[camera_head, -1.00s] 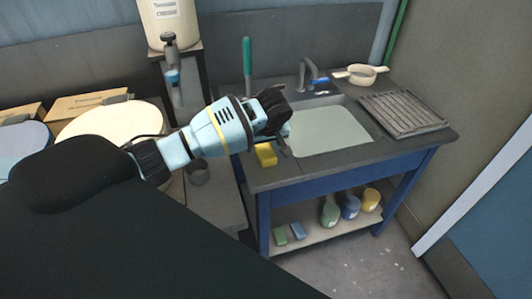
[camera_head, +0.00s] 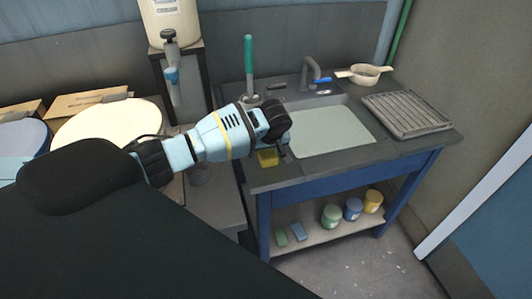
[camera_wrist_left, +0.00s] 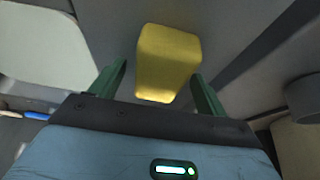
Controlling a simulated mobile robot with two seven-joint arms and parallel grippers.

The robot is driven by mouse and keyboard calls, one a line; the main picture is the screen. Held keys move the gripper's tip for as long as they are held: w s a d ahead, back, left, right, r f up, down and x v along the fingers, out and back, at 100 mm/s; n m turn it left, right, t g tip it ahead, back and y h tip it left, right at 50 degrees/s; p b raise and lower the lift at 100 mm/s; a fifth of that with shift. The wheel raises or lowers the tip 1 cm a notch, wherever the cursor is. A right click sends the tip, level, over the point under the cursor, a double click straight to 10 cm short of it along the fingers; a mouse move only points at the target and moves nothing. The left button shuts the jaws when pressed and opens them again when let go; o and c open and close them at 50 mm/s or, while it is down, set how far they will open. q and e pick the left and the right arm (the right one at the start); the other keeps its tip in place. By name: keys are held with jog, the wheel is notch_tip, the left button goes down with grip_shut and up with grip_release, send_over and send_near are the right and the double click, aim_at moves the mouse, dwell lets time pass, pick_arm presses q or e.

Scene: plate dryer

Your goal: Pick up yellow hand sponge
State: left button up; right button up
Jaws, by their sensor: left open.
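The yellow hand sponge (camera_head: 267,158) lies on the dark counter at the left front of the sink, partly hidden by my left gripper in the head view. My left gripper (camera_head: 281,147) is above it. In the left wrist view the sponge (camera_wrist_left: 168,62) stands out between and just beyond the two green fingers of my left gripper (camera_wrist_left: 160,84). The fingers are open with a gap on each side of the sponge. My right gripper is not in view.
The sink basin (camera_head: 325,131) is right of the sponge. A drying rack (camera_head: 407,114) and a strainer (camera_head: 364,74) are further right. A green-handled tool (camera_head: 248,65) stands behind.

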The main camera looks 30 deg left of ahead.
pick_arm(q)
jog(key=shift+f, duration=0.15)
dwell(0.3)
jog(key=c, duration=1)
